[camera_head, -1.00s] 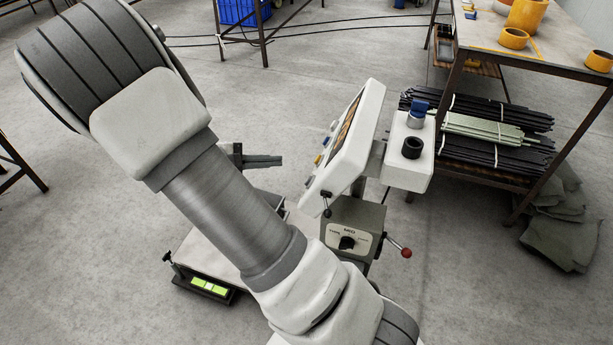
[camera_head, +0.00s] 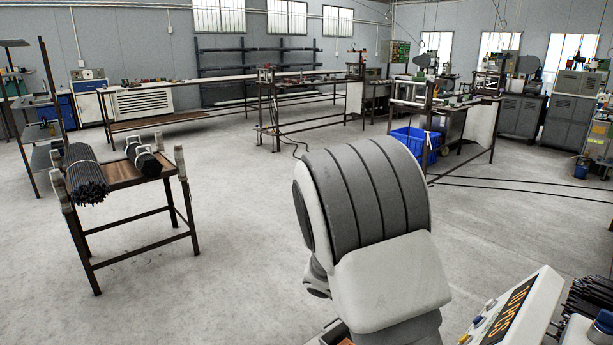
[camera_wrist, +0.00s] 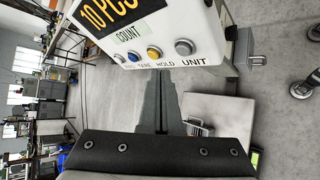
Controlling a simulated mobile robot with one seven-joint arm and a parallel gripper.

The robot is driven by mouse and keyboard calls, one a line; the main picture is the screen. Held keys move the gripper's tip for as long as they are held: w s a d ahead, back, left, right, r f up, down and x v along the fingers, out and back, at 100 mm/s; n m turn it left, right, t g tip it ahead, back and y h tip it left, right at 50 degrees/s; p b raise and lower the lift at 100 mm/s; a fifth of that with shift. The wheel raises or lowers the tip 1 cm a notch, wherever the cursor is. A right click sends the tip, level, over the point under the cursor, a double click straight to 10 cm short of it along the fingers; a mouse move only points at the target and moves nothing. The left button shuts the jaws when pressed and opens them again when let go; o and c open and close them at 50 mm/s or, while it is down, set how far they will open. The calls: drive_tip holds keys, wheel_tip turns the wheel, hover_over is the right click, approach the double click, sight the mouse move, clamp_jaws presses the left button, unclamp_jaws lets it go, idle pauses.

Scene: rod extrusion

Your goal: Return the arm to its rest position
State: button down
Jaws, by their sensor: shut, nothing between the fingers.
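My arm (camera_head: 372,220) stands folded in the lower middle of the head view, its rounded grey-and-white joint uppermost. My gripper (camera_wrist: 158,76) shows only in the wrist view. Its two dark fingers lie together, shut and empty. Their tips are close to the lower edge of a white display unit (camera_wrist: 178,22) in that view; I cannot tell the exact gap. The unit has a "10 PCS" readout and several buttons. The display unit also shows at the lower right of the head view (camera_head: 540,308).
A grey platform (camera_wrist: 222,112) lies right of the fingers in the wrist view. In the head view, a small brown table (camera_head: 130,178) bears black rod bundles at left. A blue crate (camera_head: 412,148) and workbenches stand farther back. Open floor (camera_head: 220,270) lies between.

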drive_tip(key=s+a+r+m+t+y+p, duration=0.1)
drive_tip(key=s+a+r+t+y+p, duration=0.1)
drive_tip(key=s+r, duration=0.3)
drive_tip(key=s+a+r+m+t+y+p, duration=0.2)
drive_tip(key=s+a+r+y+p, duration=0.2)
drive_tip(key=r, duration=0.8)
drive_tip(key=s+a+r+m+t+y+p, duration=0.2)
drive_tip(key=s+a+r+y+p, duration=0.2)
drive_tip(key=s+r, duration=0.4)
drive_tip(key=shift+a+r+y, duration=0.15)
drive_tip(key=shift+r+y, duration=0.5)
drive_tip(key=shift+y, duration=0.05)
drive_tip(key=shift+s, duration=0.1)
